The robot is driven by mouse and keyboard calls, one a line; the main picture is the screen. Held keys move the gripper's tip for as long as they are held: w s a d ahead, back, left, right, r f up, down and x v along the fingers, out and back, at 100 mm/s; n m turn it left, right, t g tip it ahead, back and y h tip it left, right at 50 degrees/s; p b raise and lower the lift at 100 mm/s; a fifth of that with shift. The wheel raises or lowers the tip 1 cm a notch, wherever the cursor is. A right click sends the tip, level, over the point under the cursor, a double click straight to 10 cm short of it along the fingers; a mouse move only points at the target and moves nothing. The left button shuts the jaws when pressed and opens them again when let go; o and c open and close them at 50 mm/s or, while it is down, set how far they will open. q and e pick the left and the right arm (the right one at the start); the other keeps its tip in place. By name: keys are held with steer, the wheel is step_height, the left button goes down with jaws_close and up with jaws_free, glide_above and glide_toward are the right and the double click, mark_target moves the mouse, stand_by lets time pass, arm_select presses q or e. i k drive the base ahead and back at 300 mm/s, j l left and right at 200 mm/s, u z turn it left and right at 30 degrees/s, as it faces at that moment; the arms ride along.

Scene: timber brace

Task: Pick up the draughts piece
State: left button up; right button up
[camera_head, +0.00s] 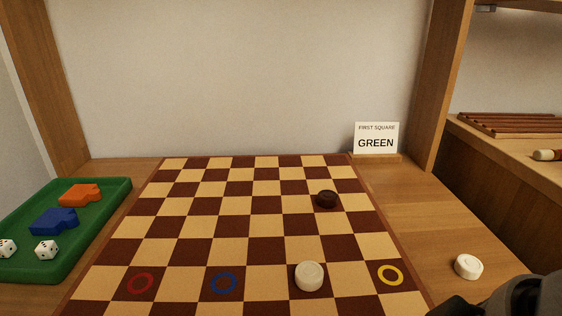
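A white draughts piece (310,277) lies flat on a dark square in the front part of the chequered board (222,246). A dark brown piece (326,199) lies further back on the board, to the right. Another white piece (468,267) lies on the wooden table, right of the board. My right gripper (468,306) shows only partly as a dark shape at the bottom right corner, just in front of the white piece on the table. Its fingertips are not clear, so I cannot tell open from shut. My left gripper is out of view.
Red (140,283), blue (223,283) and yellow (390,275) rings mark front squares. A card (376,139) behind the board reads "FIRST SQUARE GREEN". A green tray (88,236) with dice and orange and blue pieces stands left. A wooden post (444,90) rises at back right.

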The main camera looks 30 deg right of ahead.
mark_target(467, 266)
steer(key=z, duration=2.05)
